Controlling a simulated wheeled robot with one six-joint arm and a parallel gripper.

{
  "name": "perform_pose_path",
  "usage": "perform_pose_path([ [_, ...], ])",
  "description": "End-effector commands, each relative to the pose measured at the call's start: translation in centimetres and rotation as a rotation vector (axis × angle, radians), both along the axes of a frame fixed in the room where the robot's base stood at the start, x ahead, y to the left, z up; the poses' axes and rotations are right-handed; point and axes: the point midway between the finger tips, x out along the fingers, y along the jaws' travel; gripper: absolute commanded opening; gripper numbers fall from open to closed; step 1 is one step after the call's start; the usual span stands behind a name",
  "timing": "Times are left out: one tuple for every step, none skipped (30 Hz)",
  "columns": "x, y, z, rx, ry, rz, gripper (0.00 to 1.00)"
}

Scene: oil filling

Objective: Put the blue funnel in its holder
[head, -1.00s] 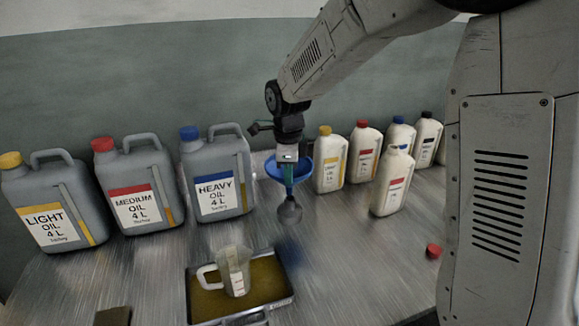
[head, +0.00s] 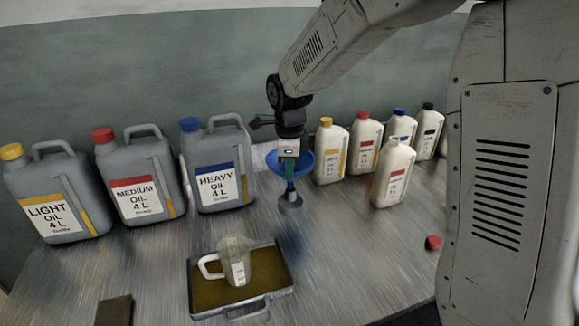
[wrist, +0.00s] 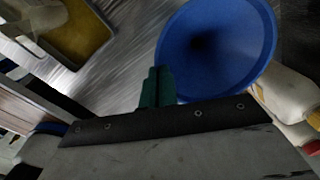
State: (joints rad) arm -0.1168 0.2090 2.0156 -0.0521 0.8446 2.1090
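The blue funnel (head: 304,163) is upright at the back middle in the head view, its wide mouth up. Its blue mouth (wrist: 215,42) fills the upper right of the wrist view. My gripper (head: 290,172) is at the near side of the funnel. In the wrist view its green fingers (wrist: 157,75) are close together at the funnel's left edge and look shut on its wall. A grey round piece (head: 290,204), which looks like the holder, is directly below the funnel's spout. I cannot tell whether the spout is inside it.
Large grey oil cans, the nearest HEAVY OIL (head: 215,185), stand left. Several white bottles, one with a yellow cap (head: 330,155), stand close right. A tray (head: 284,284) with a clear jug (head: 236,262) is in front. A red cap (head: 433,242) lies right.

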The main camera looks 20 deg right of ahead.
Motion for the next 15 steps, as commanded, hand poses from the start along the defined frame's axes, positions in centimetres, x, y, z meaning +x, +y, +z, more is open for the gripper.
perform_pose_path([
  [0.00,0.01,0.01,0.000,0.000,0.000,0.00],
  [0.00,0.00,0.01,0.000,0.000,0.000,0.00],
  [0.00,0.00,0.01,0.000,0.000,0.000,0.00],
  [0.00,0.00,0.01,0.000,0.000,0.000,0.00],
  [0.00,0.00,0.00,0.000,0.000,0.000,0.00],
  [-0.01,0.00,-0.02,0.000,0.000,0.000,0.00],
  [-0.01,0.00,-0.05,0.000,0.000,0.000,0.00],
  [-0.01,0.01,-0.08,0.000,0.001,0.000,0.00],
  [-0.02,0.01,-0.16,0.000,0.001,0.000,0.00],
  [-0.01,0.00,-0.22,-0.001,0.001,0.000,0.00],
  [-0.02,0.00,-0.30,-0.001,0.001,0.000,0.00],
  [-0.03,-0.01,-0.42,-0.001,0.001,0.000,0.00],
  [-0.03,-0.01,-0.51,0.000,0.002,0.000,0.00],
  [-0.04,-0.01,-0.60,0.000,0.002,0.000,0.00],
  [-0.05,-0.01,-0.74,0.000,0.002,0.000,0.00],
])
